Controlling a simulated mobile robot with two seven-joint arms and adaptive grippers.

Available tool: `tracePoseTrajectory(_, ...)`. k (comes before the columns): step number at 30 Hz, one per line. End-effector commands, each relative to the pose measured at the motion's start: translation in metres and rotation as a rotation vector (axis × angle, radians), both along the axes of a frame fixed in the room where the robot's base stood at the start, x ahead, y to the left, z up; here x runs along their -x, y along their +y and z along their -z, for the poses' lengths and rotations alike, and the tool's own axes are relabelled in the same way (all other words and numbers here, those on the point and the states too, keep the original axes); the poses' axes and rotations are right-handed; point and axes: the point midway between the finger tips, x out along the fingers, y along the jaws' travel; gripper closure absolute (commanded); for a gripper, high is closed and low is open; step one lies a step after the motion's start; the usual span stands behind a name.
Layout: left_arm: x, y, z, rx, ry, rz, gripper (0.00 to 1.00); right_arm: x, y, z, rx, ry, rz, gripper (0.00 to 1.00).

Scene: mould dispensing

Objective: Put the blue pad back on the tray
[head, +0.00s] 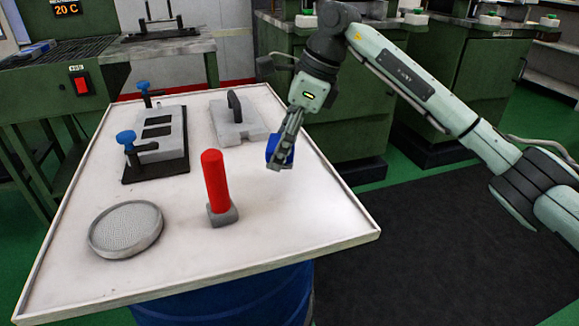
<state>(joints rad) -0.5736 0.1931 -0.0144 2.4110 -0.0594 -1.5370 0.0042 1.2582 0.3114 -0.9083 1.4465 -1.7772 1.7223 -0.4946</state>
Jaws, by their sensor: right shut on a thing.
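The blue pad (272,148) is held in my right gripper (281,160), which is shut on it and points down. The gripper's fingers hide part of the pad. The pad is over the right part of the white tray-like tabletop (330,224); I cannot tell whether it touches the surface. My left gripper is not in view.
A red-handled block (216,182) stands upright left of my gripper. A round mesh dish (126,229), a clamped mould (160,140) with blue knobs and a grey plate with a handle (237,118) also rest there. The front right is clear.

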Motion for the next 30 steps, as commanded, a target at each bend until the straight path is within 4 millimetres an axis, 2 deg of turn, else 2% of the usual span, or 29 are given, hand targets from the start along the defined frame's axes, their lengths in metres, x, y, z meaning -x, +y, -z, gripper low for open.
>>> tracePoseTrajectory(1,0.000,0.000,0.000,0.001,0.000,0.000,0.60,-0.001,-0.007,0.004,0.000,0.001,0.002,0.86)
tracePoseTrajectory(5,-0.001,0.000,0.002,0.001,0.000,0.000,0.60,-0.001,-0.014,0.009,0.000,-0.001,-0.001,0.86)
tracePoseTrajectory(8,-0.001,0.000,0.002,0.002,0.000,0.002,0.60,-0.001,-0.015,0.016,0.000,0.001,-0.001,0.86)
tracePoseTrajectory(15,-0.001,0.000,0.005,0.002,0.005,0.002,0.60,0.000,-0.015,0.048,0.000,0.001,-0.001,0.86)
tracePoseTrajectory(28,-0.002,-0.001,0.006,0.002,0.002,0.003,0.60,-0.001,-0.015,0.052,0.001,-0.002,-0.001,0.86)
tracePoseTrajectory(29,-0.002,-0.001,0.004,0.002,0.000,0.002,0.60,-0.001,-0.015,0.052,0.001,-0.001,-0.002,0.39)
tracePoseTrajectory(30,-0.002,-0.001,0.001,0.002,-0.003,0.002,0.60,-0.001,-0.015,0.052,0.001,-0.001,-0.002,0.34)
